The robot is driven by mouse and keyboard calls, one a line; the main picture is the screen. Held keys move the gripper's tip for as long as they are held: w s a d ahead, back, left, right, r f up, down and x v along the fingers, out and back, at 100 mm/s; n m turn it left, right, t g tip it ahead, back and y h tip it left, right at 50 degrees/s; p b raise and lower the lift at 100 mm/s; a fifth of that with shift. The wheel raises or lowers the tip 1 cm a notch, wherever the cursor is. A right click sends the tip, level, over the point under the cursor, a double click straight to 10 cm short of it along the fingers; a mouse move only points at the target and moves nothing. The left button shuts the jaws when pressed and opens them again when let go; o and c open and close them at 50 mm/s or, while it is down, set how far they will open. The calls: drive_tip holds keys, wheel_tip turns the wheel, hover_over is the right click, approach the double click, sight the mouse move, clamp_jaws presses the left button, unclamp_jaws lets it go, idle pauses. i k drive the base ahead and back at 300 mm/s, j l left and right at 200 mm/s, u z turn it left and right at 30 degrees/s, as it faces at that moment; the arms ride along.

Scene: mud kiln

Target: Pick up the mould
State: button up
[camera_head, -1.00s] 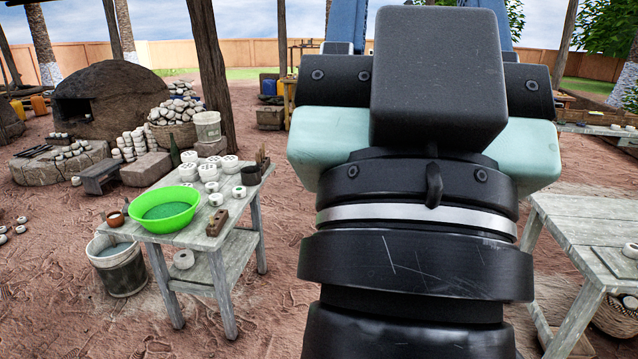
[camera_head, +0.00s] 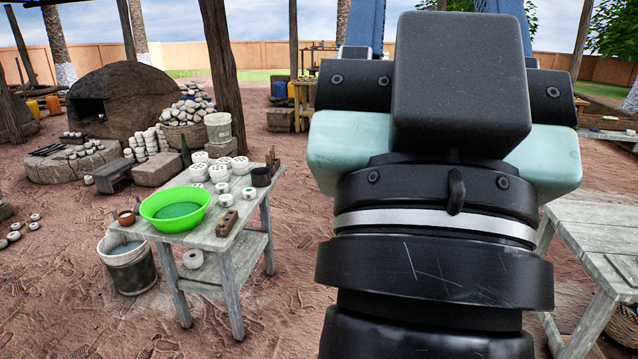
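I cannot tell for certain which thing is the mould. A small brown wooden block with hollows in its top (camera_head: 228,223) lies near the front right of the grey wooden table (camera_head: 238,262), beside a green basin (camera_head: 175,207), and may be it. My black and teal wrist fills the middle right of the view, well to the right of that table. Two blue parts rise beyond the wrist to the top edge. No fingertips show, so whether my gripper is open or shut is hidden.
White pots (camera_head: 220,172) and a dark cup (camera_head: 260,177) share the table. A grey bucket (camera_head: 128,268) stands at its left. A second table (camera_head: 600,235) is at the right, partly behind my arm. Bare earth lies in front.

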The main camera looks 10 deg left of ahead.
sight(221, 189)
drive_tip(key=i+j+u, duration=1.15)
drive_tip(key=i+u, duration=0.15)
drive_tip(key=i, duration=0.7)
drive_tip(key=i+l+u, duration=0.1)
drive_tip(key=i+u, duration=0.35)
drive_tip(key=i, duration=0.6)
drive_tip(key=i+j+z, duration=0.15)
drive_tip(key=i+z, duration=0.15)
drive_tip(key=i, duration=0.2)
drive_tip(key=i+j+z, duration=0.3)
drive_tip(key=i, duration=0.25)
drive_tip(key=i+j+z, duration=0.3)
drive_tip(key=i, duration=0.15)
drive_tip(key=i+j+z, duration=0.1)
drive_tip(key=z, duration=0.3)
drive_tip(key=i+j+z, duration=0.15)
drive_tip(key=i+z, duration=0.15)
drive_tip(key=z, duration=0.15)
drive_tip(key=i+j+z, duration=0.15)
drive_tip(key=z, duration=0.25)
drive_tip(key=i+j+z, duration=0.1)
drive_tip(key=j+z, duration=0.2)
drive_tip(key=z, duration=0.15)
drive_tip(key=i+j+z, duration=0.2)
drive_tip(key=j+z, duration=0.2)
drive_tip(key=j, duration=0.2)
